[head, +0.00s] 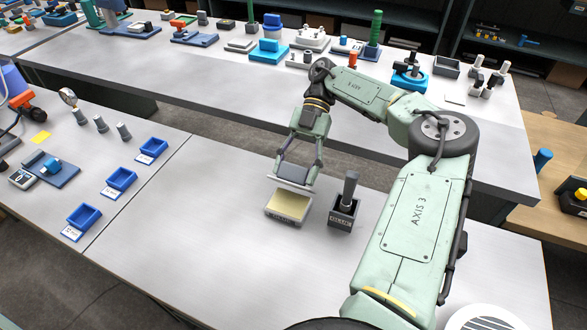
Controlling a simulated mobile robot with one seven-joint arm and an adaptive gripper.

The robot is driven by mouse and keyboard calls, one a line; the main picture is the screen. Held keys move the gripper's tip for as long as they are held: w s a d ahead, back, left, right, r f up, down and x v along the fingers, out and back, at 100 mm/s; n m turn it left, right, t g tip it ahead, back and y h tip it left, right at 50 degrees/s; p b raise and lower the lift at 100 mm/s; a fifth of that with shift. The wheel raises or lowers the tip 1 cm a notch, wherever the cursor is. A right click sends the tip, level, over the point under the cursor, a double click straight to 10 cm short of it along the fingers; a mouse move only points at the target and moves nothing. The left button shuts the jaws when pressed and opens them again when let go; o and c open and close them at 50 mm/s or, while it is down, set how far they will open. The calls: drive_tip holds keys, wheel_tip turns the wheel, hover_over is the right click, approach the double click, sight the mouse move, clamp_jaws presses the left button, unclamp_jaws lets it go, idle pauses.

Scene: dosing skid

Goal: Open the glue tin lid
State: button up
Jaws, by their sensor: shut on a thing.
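The glue tin (284,218) is a low square grey box on the metal bench, with a pale yellow surface (289,205) showing in its open top. Its flat grey lid (290,185) is at the tin's back edge, off the yellow surface and seen nearly edge-on. I cannot tell whether the lid is hinged there or held free. My gripper (297,177) reaches down from behind, its two fingers spread across the lid's width and shut on it.
A dark square holder (343,213) with an upright black-handled tool (349,187) stands close to the tin's right. Blue bins (83,217) line the left bench. The bench in front of the tin is clear. My arm crosses the right side.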

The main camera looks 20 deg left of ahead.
drive_tip(key=shift+w+g, duration=0.3)
drive_tip(key=shift+g, duration=0.1)
idle(0.3)
drive_tip(key=o, duration=1.7)
drive_tip(key=shift+s, duration=0.1)
